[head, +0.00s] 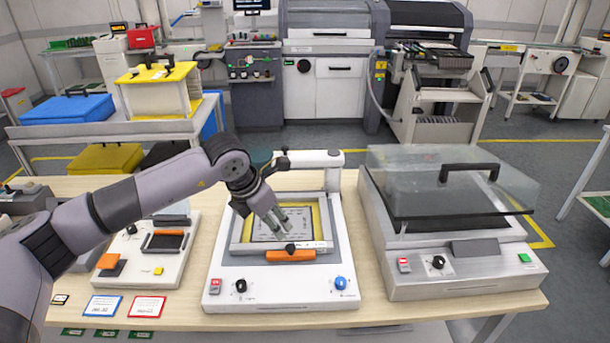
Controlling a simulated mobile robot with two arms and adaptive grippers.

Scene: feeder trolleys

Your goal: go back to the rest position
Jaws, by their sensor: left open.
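My left gripper (276,224) comes in from the left on its grey arm and is open. Its fingers point down to the right, over the framed bed of the middle white machine (285,288). Nothing shows between the fingers. My right gripper is out of view.
A silver machine with a clear lid (420,173) stands on the right of the wooden table (400,317). A smaller white unit (146,250) stands on the left, behind blue and red cards (147,306). A trolley with blue boxes (68,109) is behind. Grey floor lies beyond the table.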

